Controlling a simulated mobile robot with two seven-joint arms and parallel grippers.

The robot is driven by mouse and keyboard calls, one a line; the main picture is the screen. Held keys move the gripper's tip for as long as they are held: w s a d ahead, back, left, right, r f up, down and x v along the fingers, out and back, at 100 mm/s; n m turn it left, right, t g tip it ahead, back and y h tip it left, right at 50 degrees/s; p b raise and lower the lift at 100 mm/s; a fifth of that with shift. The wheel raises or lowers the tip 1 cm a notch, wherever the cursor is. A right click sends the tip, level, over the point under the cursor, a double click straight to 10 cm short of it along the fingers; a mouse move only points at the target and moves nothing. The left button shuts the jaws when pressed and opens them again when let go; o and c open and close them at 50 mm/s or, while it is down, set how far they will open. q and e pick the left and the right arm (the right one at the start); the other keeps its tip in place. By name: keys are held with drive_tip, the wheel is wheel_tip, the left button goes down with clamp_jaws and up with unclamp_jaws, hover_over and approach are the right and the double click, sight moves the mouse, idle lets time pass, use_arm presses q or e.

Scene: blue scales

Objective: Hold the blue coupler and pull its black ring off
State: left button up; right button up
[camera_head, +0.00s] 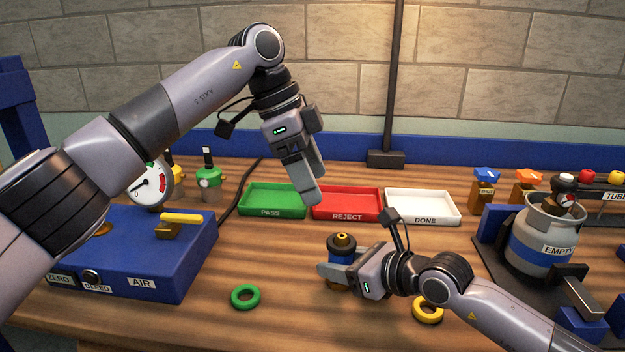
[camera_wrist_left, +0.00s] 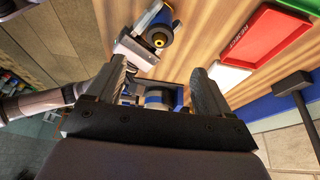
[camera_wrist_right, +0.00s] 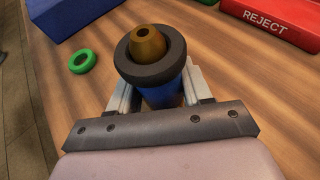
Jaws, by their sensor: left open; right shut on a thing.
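The blue coupler (camera_head: 343,255) stands upright on the table with a brass tip. Its black ring (camera_head: 341,243) sits around the top, under the tip. In the right wrist view the black ring (camera_wrist_right: 150,60) circles the brass tip, above the blue body (camera_wrist_right: 162,94). My right gripper (camera_head: 338,274) is shut on the coupler's body, below the ring. My left gripper (camera_head: 314,190) is open and empty, above and behind the coupler, in front of the trays. The coupler (camera_wrist_left: 157,30) also shows in the left wrist view, beyond the left fingers.
Green (camera_head: 274,201), red (camera_head: 346,204) and white (camera_head: 422,207) trays stand behind the coupler. A green ring (camera_head: 245,297) and a yellow ring (camera_head: 428,311) lie in front. A blue box with a gauge (camera_head: 150,184) is at left, a grey-blue canister (camera_head: 543,240) at right.

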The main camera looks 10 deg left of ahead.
sight(339, 235)
use_arm(q)
drive_tip(key=x, duration=1.1)
drive_tip(key=shift+d+f, duration=0.15)
drive_tip(key=shift+f, duration=0.05)
drive_tip(key=shift+c, duration=0.4)
drive_tip(key=c, duration=1)
drive_tip(key=shift+r, duration=0.15)
drive_tip(key=shift+r, duration=2.45)
use_arm(e)
drive_tip(key=o, duration=1.3)
